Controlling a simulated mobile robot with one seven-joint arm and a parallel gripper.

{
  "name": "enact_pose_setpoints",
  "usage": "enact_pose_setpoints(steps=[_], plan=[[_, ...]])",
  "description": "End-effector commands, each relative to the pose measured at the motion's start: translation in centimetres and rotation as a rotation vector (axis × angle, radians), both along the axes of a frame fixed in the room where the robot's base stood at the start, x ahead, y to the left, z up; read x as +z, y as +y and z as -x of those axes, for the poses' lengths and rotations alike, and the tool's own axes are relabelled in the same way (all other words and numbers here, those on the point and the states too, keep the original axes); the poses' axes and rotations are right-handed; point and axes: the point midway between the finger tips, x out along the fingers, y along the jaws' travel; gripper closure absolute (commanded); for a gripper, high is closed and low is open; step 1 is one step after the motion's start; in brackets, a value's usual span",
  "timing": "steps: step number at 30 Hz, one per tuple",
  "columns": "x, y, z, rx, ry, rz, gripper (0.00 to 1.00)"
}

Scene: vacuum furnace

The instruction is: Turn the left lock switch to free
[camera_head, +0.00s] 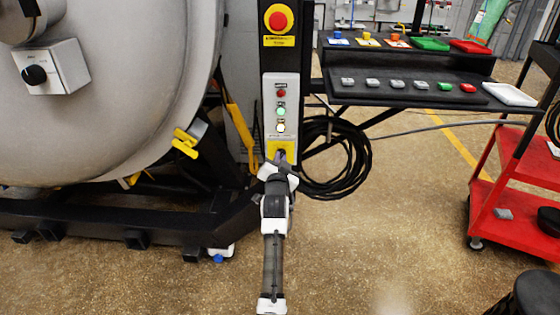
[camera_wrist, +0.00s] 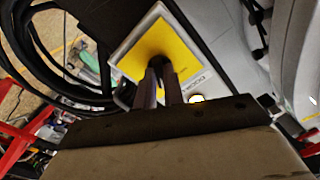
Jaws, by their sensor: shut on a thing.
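A yellow switch plate (camera_head: 272,151) with a black knob sits at the bottom of the white control panel on the black column. In the wrist view the yellow plate (camera_wrist: 133,66) is close and tilted, with the black knob (camera_wrist: 157,44) in its middle. My gripper (camera_wrist: 159,66) has its two fingers on this knob and is shut on it. Its end shows at the plate in the head view (camera_head: 281,157). The knob's pointer and most of the plate's lettering are hidden or too small to read. Another black knob (camera_head: 35,75) is on a white box on the furnace door at left, away from my gripper.
Above the plate are several small lights and a red emergency button (camera_head: 278,20). A coiled black cable (camera_head: 345,160) hangs right beside the column. A black shelf (camera_head: 400,95) with coloured blocks and a red cart (camera_head: 500,205) stand to the right. The floor between is clear.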

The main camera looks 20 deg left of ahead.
Motion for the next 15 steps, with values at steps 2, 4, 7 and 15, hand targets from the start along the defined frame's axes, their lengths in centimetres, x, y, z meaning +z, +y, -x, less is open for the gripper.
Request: enact_pose_setpoints(steps=[2, 4, 7, 15], plan=[[-0.1, 0.02, 0.03, 0.001, 0.002, -0.001, 1.0], [-0.11, 0.01, 0.02, 0.001, 0.002, -0.001, 0.87], [-0.09, 0.01, 0.02, 0.001, 0.002, -0.001, 0.74], [-0.03, 0.0, 0.01, 0.001, 0.001, 0.0, 0.68]])
